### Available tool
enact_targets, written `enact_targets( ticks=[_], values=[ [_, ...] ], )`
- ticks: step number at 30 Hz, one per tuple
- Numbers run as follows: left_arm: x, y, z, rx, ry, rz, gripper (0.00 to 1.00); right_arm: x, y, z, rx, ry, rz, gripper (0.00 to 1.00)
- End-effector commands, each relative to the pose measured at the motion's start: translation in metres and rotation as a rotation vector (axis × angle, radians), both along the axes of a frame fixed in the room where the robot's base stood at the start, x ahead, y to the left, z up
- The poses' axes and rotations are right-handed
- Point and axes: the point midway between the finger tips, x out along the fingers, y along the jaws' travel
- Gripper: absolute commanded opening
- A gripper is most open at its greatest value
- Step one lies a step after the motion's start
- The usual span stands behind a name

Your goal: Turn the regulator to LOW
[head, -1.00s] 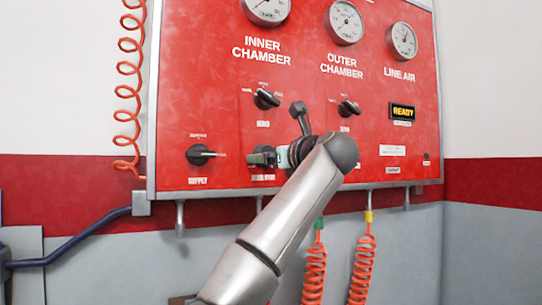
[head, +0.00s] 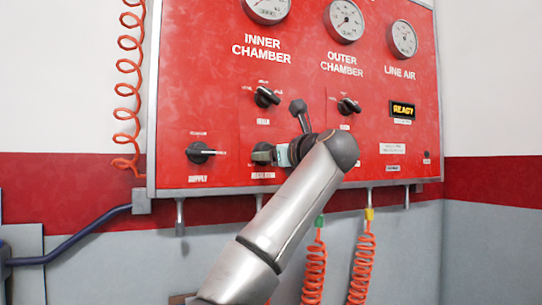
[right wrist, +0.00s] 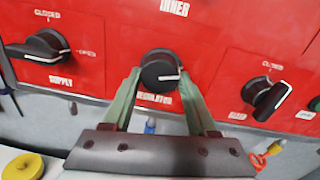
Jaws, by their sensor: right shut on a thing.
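The regulator (right wrist: 158,72) is a round black knob with a white pointer line, above the label REGULATOR on the red panel. In the right wrist view the line points to the right. My right gripper (right wrist: 160,80) is shut on it, with one green finger on each side. In the head view the regulator (head: 263,153) shows at the panel's lower part, with my right gripper (head: 283,155) against it from the right. My wrist hides part of the panel there. The scale marks around the regulator cannot be read. My left gripper is not in view.
The SUPPLY knob (head: 199,152) is left of the regulator. The INNER knob (head: 266,96) and OUTER knob (head: 348,105) sit above it. Gauges line the top, and a READY display (head: 402,110) is at right. Orange coiled hoses (head: 314,270) hang below the panel.

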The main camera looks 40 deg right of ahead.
Motion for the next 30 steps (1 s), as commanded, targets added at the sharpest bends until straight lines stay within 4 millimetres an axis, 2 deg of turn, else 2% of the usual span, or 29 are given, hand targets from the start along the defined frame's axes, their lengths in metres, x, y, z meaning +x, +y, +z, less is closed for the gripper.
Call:
enact_targets(
  ticks=[11, 30],
  values=[
    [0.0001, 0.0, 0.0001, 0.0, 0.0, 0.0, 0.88, 0.0001, -0.0005, 0.0002, -0.138, 0.044, 0.0, 0.03],
    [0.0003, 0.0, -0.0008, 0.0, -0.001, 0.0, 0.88, -0.0003, -0.002, 0.0015, -0.702, 0.225, 0.0, 0.03]
  ],
)
